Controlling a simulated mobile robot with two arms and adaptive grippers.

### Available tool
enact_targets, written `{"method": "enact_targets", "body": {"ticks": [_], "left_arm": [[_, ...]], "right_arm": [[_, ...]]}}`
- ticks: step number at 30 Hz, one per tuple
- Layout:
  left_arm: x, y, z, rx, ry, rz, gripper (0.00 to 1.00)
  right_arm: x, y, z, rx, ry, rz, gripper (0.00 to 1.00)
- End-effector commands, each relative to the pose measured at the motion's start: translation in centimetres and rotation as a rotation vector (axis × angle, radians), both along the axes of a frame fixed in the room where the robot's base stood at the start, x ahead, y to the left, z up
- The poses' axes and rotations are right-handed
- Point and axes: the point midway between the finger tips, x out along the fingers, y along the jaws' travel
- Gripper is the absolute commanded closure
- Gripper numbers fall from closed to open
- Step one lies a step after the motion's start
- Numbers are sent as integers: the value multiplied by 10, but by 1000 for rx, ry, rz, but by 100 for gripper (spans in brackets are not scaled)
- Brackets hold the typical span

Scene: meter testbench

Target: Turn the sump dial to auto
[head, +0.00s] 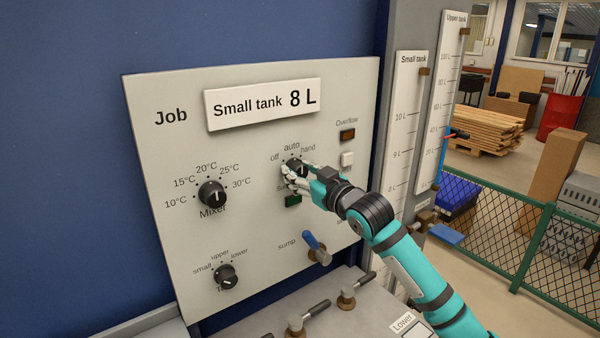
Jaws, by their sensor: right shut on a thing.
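The sump dial (297,166) is a black knob on the pale panel, with the labels off, auto and hand around its top. My right gripper (294,175) comes in from the lower right and is shut on the dial. The fingers cover much of the knob, so I cannot tell which label its pointer faces. The word under the dial is mostly hidden. My left gripper is not in view.
Valves (297,325) stand below. The panel's left side is clear.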

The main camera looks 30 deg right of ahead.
Motion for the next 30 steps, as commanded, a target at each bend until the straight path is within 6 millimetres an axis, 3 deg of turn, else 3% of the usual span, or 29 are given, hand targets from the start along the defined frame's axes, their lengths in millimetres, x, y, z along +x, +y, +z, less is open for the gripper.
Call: {"method": "enact_targets", "body": {"ticks": [2, 3, 8, 19, 30], "left_arm": [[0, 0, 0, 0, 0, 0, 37], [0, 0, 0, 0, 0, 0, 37], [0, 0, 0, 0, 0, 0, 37], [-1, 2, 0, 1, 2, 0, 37], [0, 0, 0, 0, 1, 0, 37]], "right_arm": [[0, 0, -2, 0, 3, 0, 93], [0, 0, -2, 0, 3, 0, 57], [0, 0, -1, -1, 2, 1, 37], [-8, -1, -1, -2, 1, 0, 37], [-81, -11, -3, -5, 4, 0, 37]]}}
